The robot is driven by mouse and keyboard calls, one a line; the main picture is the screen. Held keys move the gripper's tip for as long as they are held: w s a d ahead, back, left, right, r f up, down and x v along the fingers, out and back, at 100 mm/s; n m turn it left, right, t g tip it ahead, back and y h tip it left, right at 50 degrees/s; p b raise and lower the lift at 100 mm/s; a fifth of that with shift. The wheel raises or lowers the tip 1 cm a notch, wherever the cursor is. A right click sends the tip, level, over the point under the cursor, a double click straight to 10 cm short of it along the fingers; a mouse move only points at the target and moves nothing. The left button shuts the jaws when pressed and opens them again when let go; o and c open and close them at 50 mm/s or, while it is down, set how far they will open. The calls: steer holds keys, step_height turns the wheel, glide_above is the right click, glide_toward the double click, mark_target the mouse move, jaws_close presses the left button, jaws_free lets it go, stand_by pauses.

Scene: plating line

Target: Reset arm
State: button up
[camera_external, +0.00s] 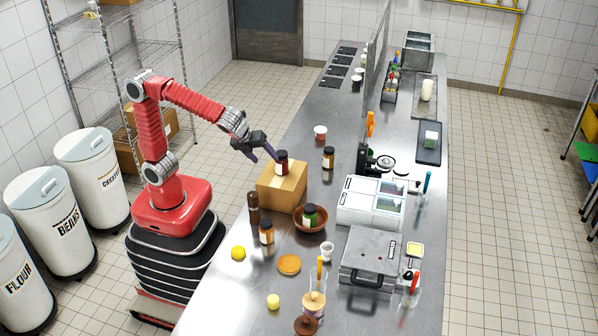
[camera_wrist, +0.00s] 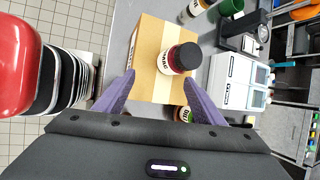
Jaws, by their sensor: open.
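My gripper (camera_external: 262,147) is above the metal counter, beside and just above the cardboard box (camera_external: 285,189). Its two purple fingers are apart with nothing held between them; they also show in the wrist view (camera_wrist: 158,98). A dark red jar with a black lid (camera_external: 282,163) stands on top of the box, close to the fingertips. In the wrist view the jar (camera_wrist: 182,58) is ahead of the fingers, on the box top (camera_wrist: 147,50). My red arm reaches out over the counter from its base at the left.
A wooden bowl (camera_external: 310,225) holds a green-labelled jar. Around the box stand a brown-labelled jar (camera_external: 328,158), a red cup (camera_external: 320,132), a dark pepper mill (camera_external: 253,207) and another jar (camera_external: 266,232). White machine (camera_external: 370,202) and a grey press (camera_external: 368,262) stand right of them. White bins (camera_external: 92,165) stand left.

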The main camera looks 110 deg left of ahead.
steer(key=s+d+f+n+t+h, duration=0.1)
steer(key=s+d+f+n+h, duration=0.1)
steer(key=s+n, duration=0.6)
steer(key=s+d+f+n+t+h, duration=0.1)
steer(key=s+d+f+n+h, duration=0.1)
steer(key=s+n, duration=0.7)
step_height(320, 180, down, 2)
steer(key=shift+s+d+f+h, duration=0.1)
steer(key=shift+s+d+h, duration=0.1)
steer(key=shift+s+h, duration=0.65)
